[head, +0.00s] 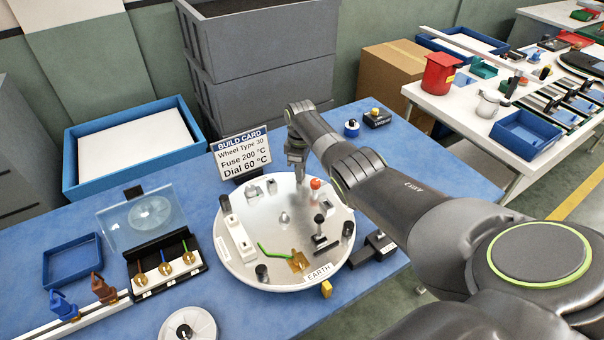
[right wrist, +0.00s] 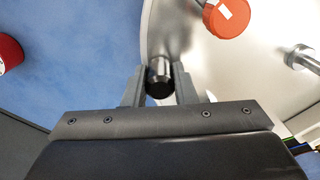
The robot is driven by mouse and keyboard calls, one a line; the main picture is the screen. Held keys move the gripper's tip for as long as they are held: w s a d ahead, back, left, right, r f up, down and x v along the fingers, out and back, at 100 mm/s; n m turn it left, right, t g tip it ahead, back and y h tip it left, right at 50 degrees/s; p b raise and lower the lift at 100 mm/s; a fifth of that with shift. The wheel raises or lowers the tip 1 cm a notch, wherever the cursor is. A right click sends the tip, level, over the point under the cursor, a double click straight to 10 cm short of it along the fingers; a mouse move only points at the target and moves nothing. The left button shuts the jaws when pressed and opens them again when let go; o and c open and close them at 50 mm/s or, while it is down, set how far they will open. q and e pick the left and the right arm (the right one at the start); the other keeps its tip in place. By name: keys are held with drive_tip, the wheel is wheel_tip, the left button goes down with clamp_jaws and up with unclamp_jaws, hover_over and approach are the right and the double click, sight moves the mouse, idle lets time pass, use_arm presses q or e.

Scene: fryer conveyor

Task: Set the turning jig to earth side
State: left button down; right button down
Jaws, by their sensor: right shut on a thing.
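The turning jig (head: 240,262) is a round silver disc on the blue table, with fixtures and short black posts around its rim. Its EARTH label (head: 319,273) is at the front right, close to a yellow marker (head: 326,289) just outside the rim. A brass piece (head: 298,262) with a green wire lies near the label. My right gripper (head: 296,170) reaches down at the disc's back edge. In the right wrist view its fingers are shut on a black-topped metal post (right wrist: 160,78) at the rim. My left gripper is out of view.
A red-topped post (head: 316,184) stands right of my right gripper. The build card (head: 241,153) stands behind the disc. A black block (head: 374,249) sits close to its right side. A holder with coloured wires (head: 165,268) and a white dial (head: 188,325) are at left.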

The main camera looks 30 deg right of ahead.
drive_tip(key=shift+w+a, duration=0.1)
idle(0.4)
drive_tip(key=c, duration=1.2)
unclamp_jaws()
wheel_tip(320, 180, up, 6)
drive_tip(key=shift+f, duration=0.1)
wheel_tip(320, 180, up, 12)
drive_tip(key=shift+f+b, duration=0.25)
drive_tip(key=shift+b, duration=0.35)
